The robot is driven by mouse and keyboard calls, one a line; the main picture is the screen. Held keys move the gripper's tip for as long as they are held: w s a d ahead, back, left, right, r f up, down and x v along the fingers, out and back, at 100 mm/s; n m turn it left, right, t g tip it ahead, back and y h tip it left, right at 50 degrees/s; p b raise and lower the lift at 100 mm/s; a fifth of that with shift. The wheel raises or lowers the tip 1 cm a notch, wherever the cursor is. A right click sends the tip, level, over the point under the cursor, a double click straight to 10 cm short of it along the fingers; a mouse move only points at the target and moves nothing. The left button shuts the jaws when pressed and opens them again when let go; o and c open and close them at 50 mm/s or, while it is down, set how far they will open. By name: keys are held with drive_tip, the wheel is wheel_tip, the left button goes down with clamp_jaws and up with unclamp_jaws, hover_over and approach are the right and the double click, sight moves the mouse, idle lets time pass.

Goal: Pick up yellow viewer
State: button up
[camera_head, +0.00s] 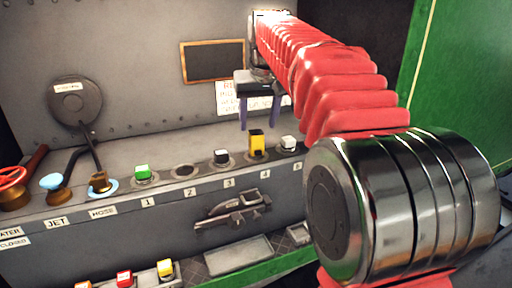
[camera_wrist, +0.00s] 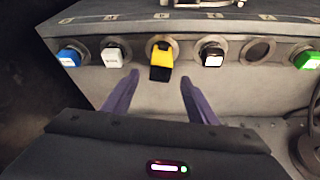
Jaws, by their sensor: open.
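The yellow viewer (camera_head: 257,142), yellow with black, stands in the socket above label 4 on the grey console. It is taller than the blocks beside it. In the wrist view the yellow viewer (camera_wrist: 161,52) sits near the middle, beyond and between my fingertips, its dark end facing the camera. My gripper (camera_head: 259,118) is open, its two purple fingers pointing down by the viewer; in the wrist view my gripper (camera_wrist: 159,76) holds nothing. I cannot tell the exact gap between fingers and viewer.
A black-and-white block (camera_head: 221,156) and a white block (camera_head: 288,143) flank the viewer. A green block (camera_head: 142,173) and an empty socket (camera_head: 184,171) are farther left. A blue block (camera_wrist: 68,57) shows in the wrist view. Levers (camera_head: 98,182) stand at left; a latch handle (camera_head: 235,211) juts from the front.

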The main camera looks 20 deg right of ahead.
sight(257, 132)
drive_tip(key=shift+x, duration=2.1)
drive_tip(key=shift+x, duration=2.6)
drive_tip(key=c, duration=1.3)
drive_tip(key=shift+c, duration=0.2)
wheel_tip(257, 132, up, 9)
drive_tip(key=shift+r, duration=0.5)
